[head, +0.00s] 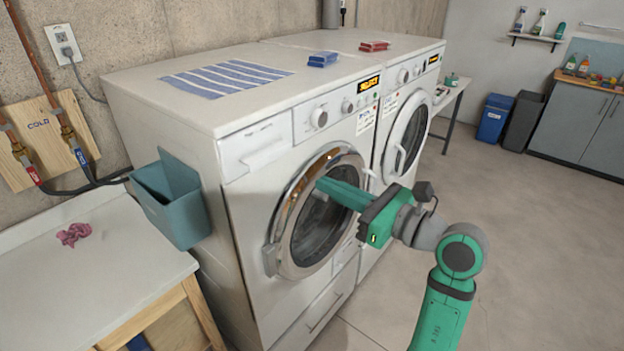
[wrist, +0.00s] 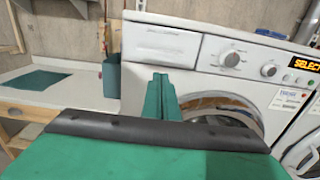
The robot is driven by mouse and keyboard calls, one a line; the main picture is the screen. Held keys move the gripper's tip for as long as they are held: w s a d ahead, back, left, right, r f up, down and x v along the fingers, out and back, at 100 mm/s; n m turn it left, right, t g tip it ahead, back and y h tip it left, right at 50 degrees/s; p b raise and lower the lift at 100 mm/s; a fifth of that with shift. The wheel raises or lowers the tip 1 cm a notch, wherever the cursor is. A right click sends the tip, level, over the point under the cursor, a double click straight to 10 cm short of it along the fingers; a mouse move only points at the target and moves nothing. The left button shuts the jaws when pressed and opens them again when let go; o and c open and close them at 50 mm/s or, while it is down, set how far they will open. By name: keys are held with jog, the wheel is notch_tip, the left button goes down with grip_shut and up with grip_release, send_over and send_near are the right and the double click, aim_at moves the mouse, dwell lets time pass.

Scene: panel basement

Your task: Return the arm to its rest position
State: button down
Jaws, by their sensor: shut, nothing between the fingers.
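My gripper (head: 322,184) is at the end of my green and grey arm, in front of the door of the left washing machine (head: 262,165). In the head view its green fingers point left across the round door glass. In the wrist view my gripper (wrist: 161,80) shows its two fingers pressed together, with nothing between them. The left machine (wrist: 166,45) stands behind the fingers there. I cannot tell the gap between the fingertips and the door. The arm is bent, with its elbow at the lower right of the head view.
A second machine (head: 412,130) stands to the right. A teal bin (head: 172,200) hangs on the left machine's side, above a white-topped table (head: 90,275) with a pink cloth (head: 74,234). A striped cloth (head: 225,78) lies on top. The floor (head: 540,240) on the right is clear.

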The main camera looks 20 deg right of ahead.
jog(key=s+a+f+m+t+y, duration=0.2)
jog(key=s+a+f+m+y, duration=0.3)
jog(key=a, duration=0.3)
jog(key=s+a+f+m+t+y, duration=0.2)
jog(key=s+a+f+m+t, duration=0.15)
jog(key=s+a+m, duration=0.35)
jog(key=s+a+f+m+g+h, duration=0.2)
jog(key=s+f+m+g+h, duration=0.3)
jog(key=s+f+m+h, duration=1.2)
jog(key=s+f+m, duration=0.9)
jog(key=f+m, duration=0.2)
jog(key=m, duration=0.3)
jog(key=shift+h, duration=0.4)
jog(key=shift+s, duration=0.1)
jog(key=shift+a, duration=0.15)
